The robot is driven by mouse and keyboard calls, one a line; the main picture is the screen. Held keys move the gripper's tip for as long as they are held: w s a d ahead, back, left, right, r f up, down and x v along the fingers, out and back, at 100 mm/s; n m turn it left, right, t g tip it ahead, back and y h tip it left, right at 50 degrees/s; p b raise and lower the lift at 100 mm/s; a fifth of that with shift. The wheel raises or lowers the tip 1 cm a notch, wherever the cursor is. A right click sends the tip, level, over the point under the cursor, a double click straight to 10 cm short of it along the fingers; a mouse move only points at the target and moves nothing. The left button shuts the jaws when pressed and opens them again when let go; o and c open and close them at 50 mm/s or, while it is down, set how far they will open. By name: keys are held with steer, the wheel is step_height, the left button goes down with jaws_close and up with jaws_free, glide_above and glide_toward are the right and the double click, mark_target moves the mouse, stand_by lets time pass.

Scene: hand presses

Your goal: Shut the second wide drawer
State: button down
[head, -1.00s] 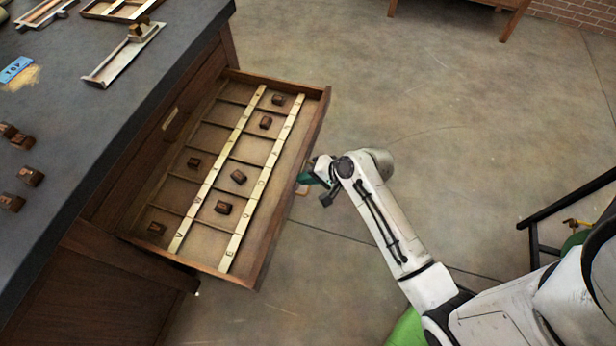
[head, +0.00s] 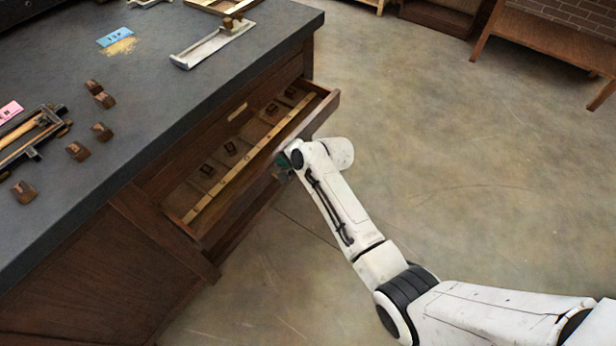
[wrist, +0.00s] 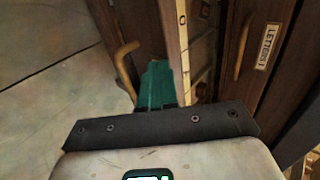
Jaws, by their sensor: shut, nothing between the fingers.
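The open wide drawer (head: 322,112) sticks out part way from the dark wooden cabinet, below the worktop. Small brown blocks (head: 231,148) sit in its compartments beside a lettered brass strip (head: 228,180). My gripper (head: 284,162) is at the outer face of the drawer front, near its middle, mostly hidden by my wrist. In the wrist view, my green fingers (wrist: 157,85) are shut and empty, beside the drawer front (wrist: 173,45) and a curved brass handle (wrist: 124,70). I cannot tell whether they touch the front.
Another front labelled LETTER 1 (wrist: 268,47) stays flush with the cabinet. The dark worktop (head: 150,110) holds loose blocks (head: 78,151), a metal tray (head: 213,45) and a blue card (head: 115,37). Open concrete floor (head: 430,170) lies to the right; a wooden bench (head: 545,35) stands behind.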

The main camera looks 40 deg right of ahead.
steer(key=b, duration=0.5)
glide_above(256, 159)
steer(key=s, duration=0.1)
steer(key=shift+s+d+f, duration=0.15)
steer(key=shift+d+f, duration=0.05)
steer(key=shift+w+a+r+b, duration=0.2)
steer(key=shift+w+b, duration=0.15)
steer(key=shift+w, duration=0.35)
steer(key=shift+s, duration=0.1)
